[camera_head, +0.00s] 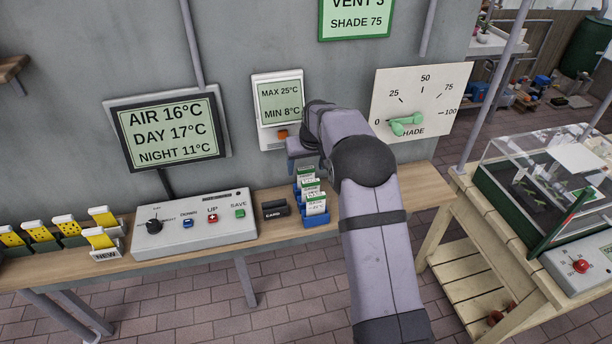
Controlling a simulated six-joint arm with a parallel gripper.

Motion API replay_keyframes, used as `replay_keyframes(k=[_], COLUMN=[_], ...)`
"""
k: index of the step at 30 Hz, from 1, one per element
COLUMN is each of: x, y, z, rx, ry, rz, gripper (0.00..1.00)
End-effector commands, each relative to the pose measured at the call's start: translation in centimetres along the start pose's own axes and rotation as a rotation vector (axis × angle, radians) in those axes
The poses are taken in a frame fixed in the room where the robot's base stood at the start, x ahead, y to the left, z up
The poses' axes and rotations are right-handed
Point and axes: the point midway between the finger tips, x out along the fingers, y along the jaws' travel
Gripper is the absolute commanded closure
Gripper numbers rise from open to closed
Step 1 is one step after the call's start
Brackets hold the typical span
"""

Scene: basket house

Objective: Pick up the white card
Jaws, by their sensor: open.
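Several white cards with green tops and small print (315,206) stand in a blue stepped rack (316,221) on the wooden shelf. Which of them is the white card of the task I cannot tell. My gripper (302,157) is above and slightly behind the rack, near the wall and below the MAX/MIN display. It is open, and I see nothing held in it. My arm comes up from the bottom of the picture and hides the shelf just right of the rack. A dark block marked CARD (276,210) sits left of the rack.
A grey control box (195,226) with buttons and a knob stands further left. Yellow-and-white tags (102,238) stand at the shelf's left. A SHADE dial (420,95) and displays hang on the wall. A glass case (545,185) stands on the right-hand table.

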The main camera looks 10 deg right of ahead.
Motion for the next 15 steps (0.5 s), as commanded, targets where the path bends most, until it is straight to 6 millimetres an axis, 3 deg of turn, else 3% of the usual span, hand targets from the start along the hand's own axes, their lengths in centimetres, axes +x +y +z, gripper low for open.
replay_keyframes(k=[4,11,15], x=[0.01,-0.02,-0.03], y=[0.00,0.01,0.02], z=[-0.01,-0.01,-0.01], rx=[0.000,0.000,0.000], ry=[0.001,0.001,0.001], rz=[0.000,0.000,0.000], gripper=[0.34,0.87,0.89])
